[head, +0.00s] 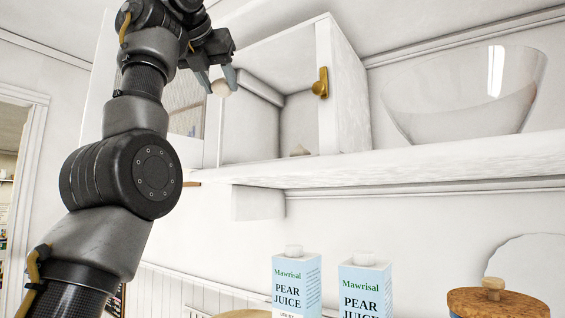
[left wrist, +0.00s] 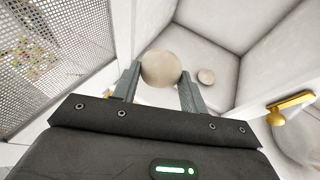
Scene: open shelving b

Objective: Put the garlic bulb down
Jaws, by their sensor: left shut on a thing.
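The garlic bulb (head: 221,88) is a pale round thing held between the fingers of my left gripper (head: 222,80), high in front of the open white cabinet (head: 345,90). In the left wrist view the bulb (left wrist: 161,69) sits between the two grey fingertips of the left gripper (left wrist: 158,82). My right gripper is in neither view.
A glass bowl (head: 462,95) stands on the white shelf (head: 430,158) right of the cabinet. A brass latch (head: 320,83) juts from the cabinet's edge. Below are two pear juice cartons (head: 297,284) (head: 365,285) and a wooden-lidded jar (head: 498,303). A perforated panel (left wrist: 55,50) is at left.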

